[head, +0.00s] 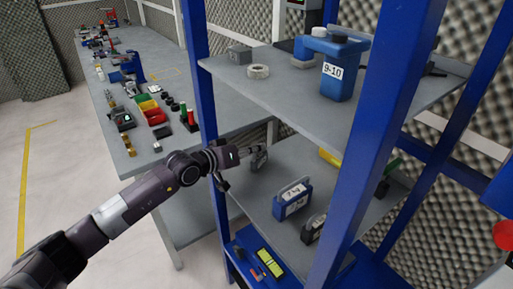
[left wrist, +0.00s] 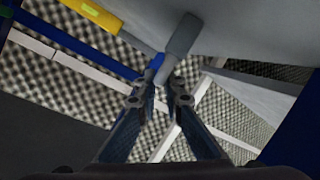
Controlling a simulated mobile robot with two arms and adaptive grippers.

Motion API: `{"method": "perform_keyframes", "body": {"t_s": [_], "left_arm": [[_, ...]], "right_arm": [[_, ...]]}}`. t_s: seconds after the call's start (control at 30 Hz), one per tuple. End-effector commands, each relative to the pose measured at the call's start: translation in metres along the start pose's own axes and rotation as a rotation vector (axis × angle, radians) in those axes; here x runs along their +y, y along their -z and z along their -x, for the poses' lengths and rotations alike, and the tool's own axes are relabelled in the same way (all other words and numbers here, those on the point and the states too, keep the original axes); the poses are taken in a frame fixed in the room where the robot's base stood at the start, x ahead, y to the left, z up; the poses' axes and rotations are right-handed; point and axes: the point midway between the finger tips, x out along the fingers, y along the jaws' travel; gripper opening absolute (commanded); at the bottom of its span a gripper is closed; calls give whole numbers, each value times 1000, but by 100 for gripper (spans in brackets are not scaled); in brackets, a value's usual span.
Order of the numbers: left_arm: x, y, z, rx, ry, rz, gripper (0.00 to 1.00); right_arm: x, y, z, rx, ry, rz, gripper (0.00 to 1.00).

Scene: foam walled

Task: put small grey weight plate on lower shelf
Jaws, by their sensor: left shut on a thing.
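My left gripper (head: 250,151) reaches in from the left between the two shelf levels, and it also shows in the left wrist view (left wrist: 161,82). It is shut on the small grey weight plate (head: 259,161), which is held on edge just above the left back part of the lower shelf (head: 262,190). In the left wrist view the plate (left wrist: 182,38) shows nearly edge-on beyond the fingertips. I cannot tell whether the plate touches the shelf. My right gripper is not in view.
On the lower shelf stand a blue box (head: 292,200) marked 7-4 and a dark box (head: 313,229), right of my gripper. A blue post (head: 196,70) rises close to my arm. The upper shelf (head: 290,95) above holds a blue container (head: 335,72) and a pale ring (head: 258,71).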

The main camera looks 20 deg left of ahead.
Motion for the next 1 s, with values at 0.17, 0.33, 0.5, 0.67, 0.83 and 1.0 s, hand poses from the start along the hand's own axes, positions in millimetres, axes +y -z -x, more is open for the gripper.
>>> {"method": "perform_keyframes", "body": {"t_s": [0.17, 0.33, 0.5, 0.67, 0.83, 1.0], "left_arm": [[2, 3, 0, 5, -3, -1, 0], [-1, -1, 0, 0, 0, -1, 14], [-1, -1, 0, 0, 1, -1, 26], [-1, -1, 0, 0, 1, -1, 26], [0, 1, 2, 0, 1, -1, 26], [-2, -1, 26, -1, 3, -4, 26]], "right_arm": [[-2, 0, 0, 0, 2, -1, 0], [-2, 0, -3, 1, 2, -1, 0], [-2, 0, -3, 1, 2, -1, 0], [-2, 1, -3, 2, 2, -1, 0], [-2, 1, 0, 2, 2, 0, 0], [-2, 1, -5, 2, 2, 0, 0]]}}
